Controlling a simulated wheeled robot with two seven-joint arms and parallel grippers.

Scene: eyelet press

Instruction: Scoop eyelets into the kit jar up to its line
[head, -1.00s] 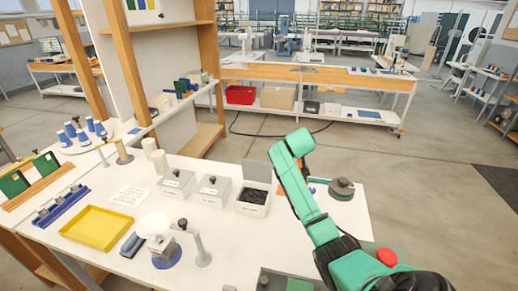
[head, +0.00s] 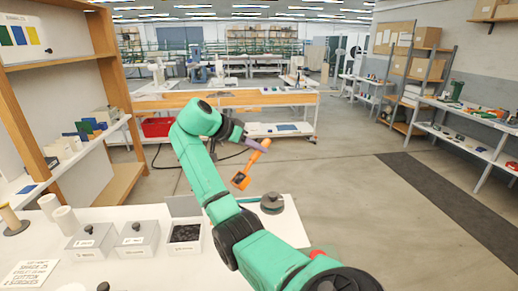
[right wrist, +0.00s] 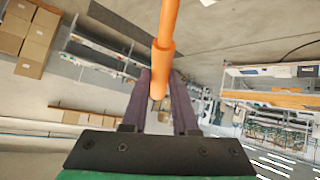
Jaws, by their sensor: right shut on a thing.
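My right gripper (head: 256,145) is shut on an orange scoop (head: 241,180) and holds it in the air past the table's far right edge. The scoop's head hangs down and to the right of the boxes. In the right wrist view the scoop's orange handle (right wrist: 167,50) runs up from between the dark fingers (right wrist: 160,100). An open white box of dark eyelets (head: 186,233) stands on the table, left of my right arm. I cannot make out the kit jar or its line. My left gripper is not in view.
Two lidded grey boxes (head: 139,239) stand left of the eyelet box. A dark round object (head: 272,203) sits near the table's far right corner. Open floor lies beyond the right edge.

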